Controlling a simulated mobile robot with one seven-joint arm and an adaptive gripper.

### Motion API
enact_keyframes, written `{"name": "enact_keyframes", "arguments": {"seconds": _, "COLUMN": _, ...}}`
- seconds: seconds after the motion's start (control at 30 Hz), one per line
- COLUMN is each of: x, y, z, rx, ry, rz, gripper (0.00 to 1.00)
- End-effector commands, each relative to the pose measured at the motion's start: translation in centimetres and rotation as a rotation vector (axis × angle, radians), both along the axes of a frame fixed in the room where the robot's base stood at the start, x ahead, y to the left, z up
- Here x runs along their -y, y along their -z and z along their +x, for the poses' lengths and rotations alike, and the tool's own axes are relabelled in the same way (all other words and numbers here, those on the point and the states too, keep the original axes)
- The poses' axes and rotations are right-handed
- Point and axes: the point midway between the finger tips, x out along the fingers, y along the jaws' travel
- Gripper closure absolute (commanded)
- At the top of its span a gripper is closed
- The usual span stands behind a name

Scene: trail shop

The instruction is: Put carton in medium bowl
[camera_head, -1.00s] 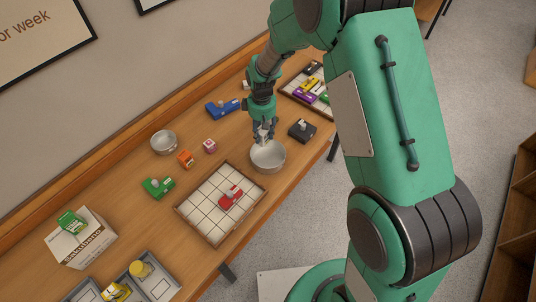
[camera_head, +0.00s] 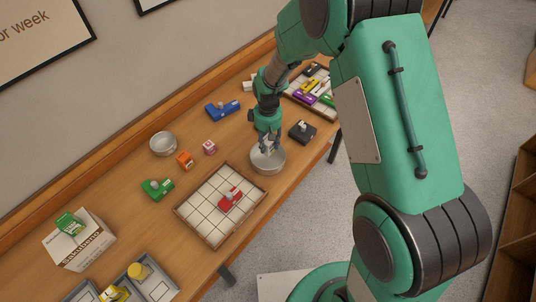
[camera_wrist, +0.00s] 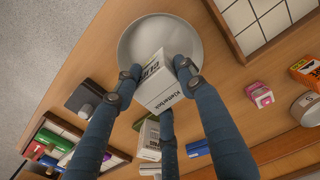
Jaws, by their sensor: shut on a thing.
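The carton (camera_wrist: 158,82) is white with dark and green print. My gripper (camera_wrist: 160,82) is shut on it, with fingers on its sides. In the head view my gripper (camera_head: 268,145) is over the grey metal bowl (camera_head: 280,163), and the carton is mostly hidden by the fingers. In the wrist view the bowl (camera_wrist: 188,30) lies partly behind the carton, which overlaps its rim in the picture. I cannot tell whether the carton touches the bowl.
A smaller bowl (camera_head: 163,146) stands near the wall. A tiled tray (camera_head: 206,216) with a red item is left of my gripper, and a black box (camera_head: 302,133) is on the right. Another carton (camera_wrist: 149,135) stands behind the gripper. A blue item (camera_head: 222,110) lies farther back.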

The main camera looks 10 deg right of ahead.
Motion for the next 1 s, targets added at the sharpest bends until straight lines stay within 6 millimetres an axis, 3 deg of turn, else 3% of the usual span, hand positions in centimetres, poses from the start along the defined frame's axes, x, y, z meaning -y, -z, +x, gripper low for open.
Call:
{"name": "enact_keyframes", "arguments": {"seconds": 0.23, "x": 0.0, "y": 3.4, "z": 0.0, "rx": 0.000, "ry": 0.000, "rz": 0.000, "gripper": 1.00}}
{"name": "enact_keyframes", "arguments": {"seconds": 0.7, "x": 0.0, "y": 4.1, "z": 0.0, "rx": 0.001, "ry": 0.000, "rz": 0.001, "gripper": 1.00}}
{"name": "enact_keyframes", "arguments": {"seconds": 1.0, "x": 0.0, "y": 7.1, "z": 0.0, "rx": -0.001, "ry": 0.000, "rz": -0.001, "gripper": 1.00}}
